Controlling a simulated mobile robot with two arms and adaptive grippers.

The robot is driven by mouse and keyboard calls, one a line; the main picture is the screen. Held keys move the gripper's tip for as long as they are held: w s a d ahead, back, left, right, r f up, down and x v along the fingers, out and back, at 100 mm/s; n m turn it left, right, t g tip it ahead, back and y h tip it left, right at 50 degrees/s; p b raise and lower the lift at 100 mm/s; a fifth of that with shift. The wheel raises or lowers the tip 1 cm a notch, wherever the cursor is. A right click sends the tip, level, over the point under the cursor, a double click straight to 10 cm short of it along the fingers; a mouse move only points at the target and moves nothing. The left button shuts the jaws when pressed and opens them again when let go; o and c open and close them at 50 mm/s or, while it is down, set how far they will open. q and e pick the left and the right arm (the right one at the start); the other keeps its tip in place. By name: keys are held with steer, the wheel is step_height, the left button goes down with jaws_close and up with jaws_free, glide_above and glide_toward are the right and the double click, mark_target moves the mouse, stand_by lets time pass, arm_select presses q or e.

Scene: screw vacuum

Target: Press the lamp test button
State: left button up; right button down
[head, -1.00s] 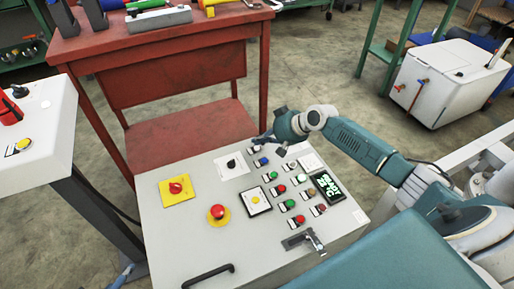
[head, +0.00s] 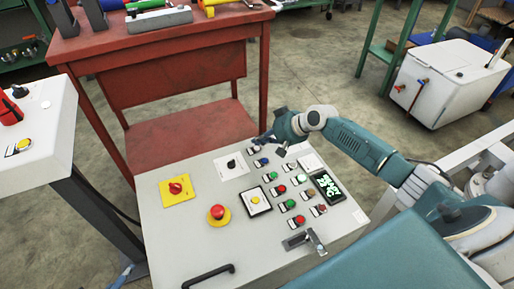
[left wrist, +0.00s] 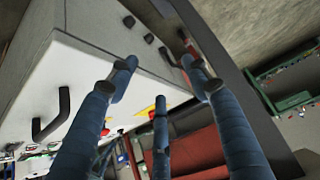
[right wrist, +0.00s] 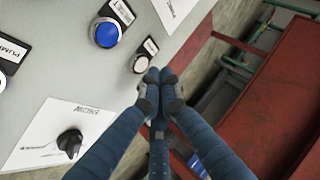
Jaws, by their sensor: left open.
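A small white button (right wrist: 141,63) with a dark label plate sits near the panel's far edge in the right wrist view. Its label is too small to read, so I cannot tell if it is the lamp test button. My right gripper (right wrist: 160,90) is shut with its fingertips together, right beside this button; whether they touch it is unclear. In the head view the right gripper (head: 265,140) is over the far edge of the control panel (head: 185,228). My left gripper (left wrist: 158,88) is open and empty beside the panel's edge, seen only in the left wrist view.
A blue button (right wrist: 106,35) and a black rotary knob (right wrist: 70,142) are close to the right gripper. A red emergency stop (head: 217,212), a yellow-plated red switch (head: 175,188) and a display (head: 328,187) share the panel. A red table (head: 180,75) stands behind.

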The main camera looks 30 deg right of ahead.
arm_select(q)
steer(key=shift+w, duration=0.15)
arm_select(e)
steer(key=shift+f, duration=0.2)
steer(key=shift+f, duration=0.15)
arm_select(q)
steer(key=shift+w+d+r, duration=0.15)
steer(key=shift+w+r, duration=0.1)
steer(key=shift+w, duration=0.05)
steer(key=shift+w+d+r+t+b, duration=0.15)
steer(key=shift+w+r+t, duration=0.2)
steer(key=shift+w, duration=0.15)
steer(key=shift+w+d+r+t+b, duration=0.15)
steer(key=shift+w+r+t, duration=0.2)
steer(key=shift+w, duration=0.15)
arm_select(e)
steer(key=shift+f, duration=0.5)
stand_by(0.7)
steer(key=shift+r+p, duration=0.3)
steer(key=shift+p, duration=0.05)
steer(key=shift+r+p, duration=0.3)
steer(key=shift+r, duration=0.25)
arm_select(q)
steer(key=s+a+f+g, duration=0.3)
steer(key=s+f+g, duration=0.1)
steer(key=s, duration=0.6)
steer(key=shift+f+g+y, duration=0.4)
